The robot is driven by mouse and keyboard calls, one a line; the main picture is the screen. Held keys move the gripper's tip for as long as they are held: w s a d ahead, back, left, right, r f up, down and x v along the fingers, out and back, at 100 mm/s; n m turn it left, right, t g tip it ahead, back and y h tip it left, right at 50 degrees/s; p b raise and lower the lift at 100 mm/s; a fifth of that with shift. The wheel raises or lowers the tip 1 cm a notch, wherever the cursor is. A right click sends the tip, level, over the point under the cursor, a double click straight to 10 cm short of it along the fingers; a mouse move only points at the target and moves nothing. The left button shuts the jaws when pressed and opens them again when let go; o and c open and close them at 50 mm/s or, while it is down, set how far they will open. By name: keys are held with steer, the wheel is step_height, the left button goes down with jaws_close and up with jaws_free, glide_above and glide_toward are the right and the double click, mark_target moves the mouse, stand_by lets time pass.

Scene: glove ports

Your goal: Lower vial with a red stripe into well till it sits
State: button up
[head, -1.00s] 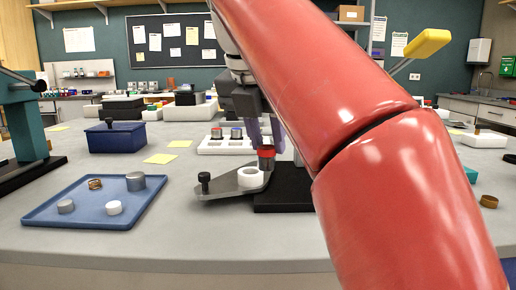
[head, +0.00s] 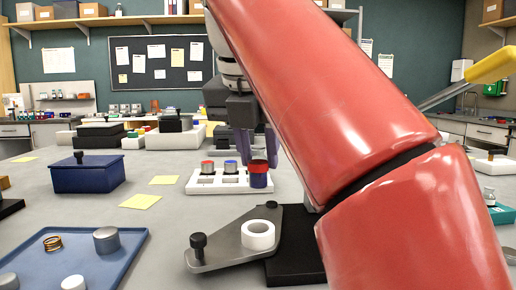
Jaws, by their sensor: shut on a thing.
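My gripper (head: 258,152) points down, its purple fingers shut on a vial (head: 259,179) with a red top band and a dark blue body. The vial hangs upright; its lower end is in view. In the picture it is above and behind a white ring with a round opening (head: 258,237), clearly apart from it. The ring sits on a grey metal plate (head: 225,250) and may be the well. My red arm covers the right side of this area.
A black knob (head: 198,244) stands on the plate's left end, and a black block (head: 297,262) lies under its right. A blue tray (head: 125,262) with small parts is at front left. A dark blue box (head: 88,175) stands farther back.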

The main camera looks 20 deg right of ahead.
mark_target(258, 186)
steer(key=shift+f+b, duration=2)
steer(key=shift+f, duration=0.8)
steer(key=shift+p, duration=0.95)
steer(key=shift+f+b, duration=1.15)
steer(key=shift+f, duration=0.6)
steer(key=o, duration=1)
steer(key=shift+o, duration=0.2)
steer(key=shift+r, duration=0.1)
steer(key=p+v, duration=0.3)
steer(key=v, duration=0.4)
steer(key=shift+s+a+r, duration=0.1)
steer(key=shift+r, duration=0.2)
